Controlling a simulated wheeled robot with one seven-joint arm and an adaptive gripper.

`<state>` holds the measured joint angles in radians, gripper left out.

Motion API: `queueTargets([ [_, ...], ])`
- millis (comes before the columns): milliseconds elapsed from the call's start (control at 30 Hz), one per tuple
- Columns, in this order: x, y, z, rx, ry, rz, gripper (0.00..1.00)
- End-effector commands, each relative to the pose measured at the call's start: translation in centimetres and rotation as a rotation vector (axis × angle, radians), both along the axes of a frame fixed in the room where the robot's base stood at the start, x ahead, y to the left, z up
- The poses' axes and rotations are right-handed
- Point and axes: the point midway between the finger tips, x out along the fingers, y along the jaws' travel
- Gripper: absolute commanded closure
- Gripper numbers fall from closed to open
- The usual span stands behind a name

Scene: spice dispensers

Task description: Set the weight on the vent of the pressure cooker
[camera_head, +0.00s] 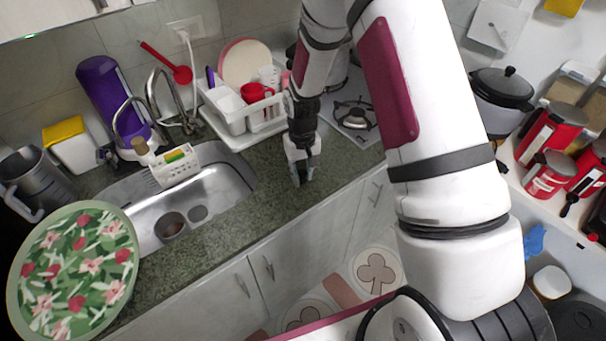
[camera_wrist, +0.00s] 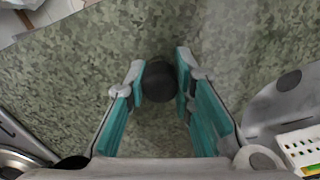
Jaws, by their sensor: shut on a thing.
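My gripper (camera_head: 301,176) is over the counter strip between the sink and the stove, pointing down. In the wrist view my gripper (camera_wrist: 158,80) has its fingertips closed on both sides of a small, dark, round piece, the weight (camera_wrist: 158,84). Whether it touches the counter I cannot tell. In the head view the weight is too small and covered to make out. A silvery pot (camera_head: 336,80) on the stove, behind my arm, may be the pressure cooker. It is mostly hidden and its vent does not show.
The stove (camera_head: 358,130) is right of my gripper. A white dish rack (camera_head: 240,115) stands behind left. The sink (camera_head: 225,175) is left, with a sponge caddy (camera_head: 176,166). A dark lidded pot (camera_head: 503,88) and red canisters (camera_head: 548,172) stand far right. The counter (camera_head: 265,205) near my gripper is clear.

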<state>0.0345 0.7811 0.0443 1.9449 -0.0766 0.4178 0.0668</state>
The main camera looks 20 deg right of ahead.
Motion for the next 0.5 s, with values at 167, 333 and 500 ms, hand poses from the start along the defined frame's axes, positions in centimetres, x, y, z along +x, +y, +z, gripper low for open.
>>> queueTargets([
  [167,0.02,-0.01,-0.43,0.0,-0.001,0.0,1.0],
  [333,0.02,-0.01,-0.46,0.0,-0.001,0.001,1.0],
  [500,0.03,-0.01,-0.71,0.0,-0.001,0.001,0.66],
])
